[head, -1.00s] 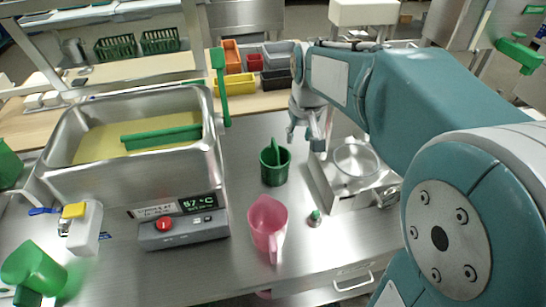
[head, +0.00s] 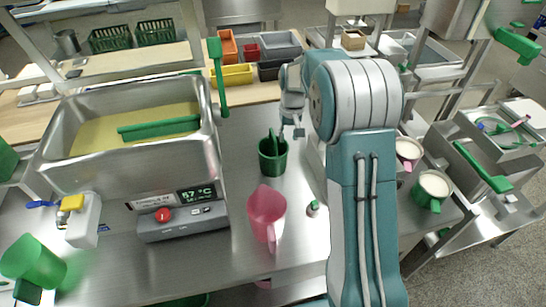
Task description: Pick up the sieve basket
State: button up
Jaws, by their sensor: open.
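A dark green cylindrical basket (head: 272,158) with an upright handle stands on the steel table; it appears to be the sieve basket, but its mesh cannot be made out. My gripper (head: 290,130) points down, open and empty, just behind and to the right of the basket's handle. Whether a finger touches the handle cannot be told.
A steel tank (head: 130,170) with yellowish liquid stands left, with a control box (head: 183,222) at its front. A pink jug (head: 266,212) stands in front of the basket. A small green-topped item (head: 313,208) lies right of it. White-filled mugs (head: 432,187) stand farther right.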

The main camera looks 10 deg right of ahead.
aim_at(286, 154)
jog(key=f, duration=0.7)
jog(key=shift+s+a+f, duration=0.2)
jog(key=shift+a+f, duration=0.15)
jog(key=shift+f, duration=0.05)
grip_shut()
